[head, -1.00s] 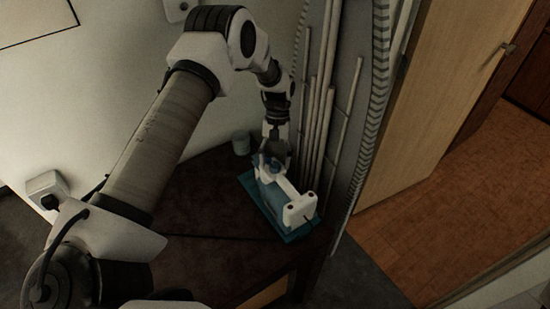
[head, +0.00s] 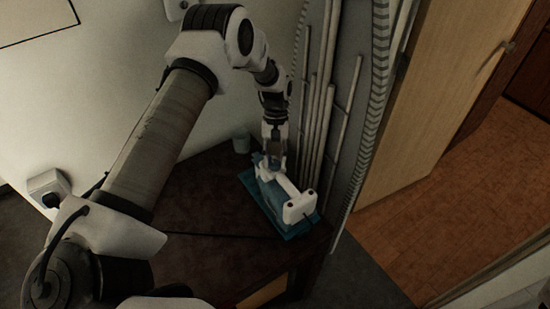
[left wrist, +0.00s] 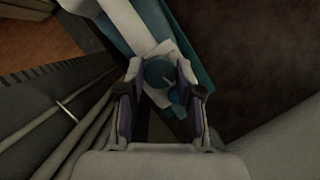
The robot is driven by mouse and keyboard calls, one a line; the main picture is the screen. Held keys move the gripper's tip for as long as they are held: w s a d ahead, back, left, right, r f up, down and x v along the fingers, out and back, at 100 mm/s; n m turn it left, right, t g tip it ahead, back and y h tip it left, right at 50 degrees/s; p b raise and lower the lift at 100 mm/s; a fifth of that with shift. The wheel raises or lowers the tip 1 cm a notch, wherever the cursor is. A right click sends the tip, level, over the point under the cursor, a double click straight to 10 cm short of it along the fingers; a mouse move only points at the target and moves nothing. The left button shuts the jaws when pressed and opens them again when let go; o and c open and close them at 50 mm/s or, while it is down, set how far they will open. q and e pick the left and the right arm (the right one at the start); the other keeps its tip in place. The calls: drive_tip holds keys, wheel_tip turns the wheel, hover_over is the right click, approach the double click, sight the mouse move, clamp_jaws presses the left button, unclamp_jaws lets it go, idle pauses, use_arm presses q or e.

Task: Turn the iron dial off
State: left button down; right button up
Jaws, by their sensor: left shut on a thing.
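The iron (head: 299,207), white and blue-teal, lies on a teal mat (head: 247,179) on the dark table. Its round teal dial (left wrist: 160,72) shows in the left wrist view, between the two fingers, with a pale line across its top and a small blue knob beside it. My left gripper (left wrist: 159,76) reaches down from above, its fingers closed on the two sides of the dial. In the head view my left gripper (head: 274,160) is over the far end of the iron and hides the dial. My right gripper does not show.
Several white rods (head: 318,110) lean upright close behind the iron. The left part of the dark tabletop (head: 200,200) is bare. A wooden door (head: 440,90) stands to the right.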

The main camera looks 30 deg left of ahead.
use_arm(q)
drive_tip(key=n+t+h+p, duration=0.1)
drive_tip(key=n, duration=0.3)
drive_tip(key=shift+s+a+n, duration=0.1)
drive_tip(key=shift+n, duration=0.3)
drive_tip(key=n+t+p, duration=0.1)
drive_tip(key=n, duration=0.1)
drive_tip(key=n+t+h+p, duration=0.1)
drive_tip(key=n, duration=0.2)
drive_tip(key=shift+s+n, duration=0.15)
drive_tip(key=shift+n, duration=0.15)
drive_tip(key=n+t, duration=0.1)
drive_tip(key=n, duration=0.1)
drive_tip(key=shift+n+p, duration=0.3)
drive_tip(key=shift+p, duration=0.1)
drive_tip(key=shift+s+f+n+t, duration=0.1)
drive_tip(key=shift+n+t, duration=0.6)
drive_tip(key=shift+n, duration=0.8)
drive_tip(key=c, duration=0.7)
unclamp_jaws()
drive_tip(key=shift+c, duration=0.2)
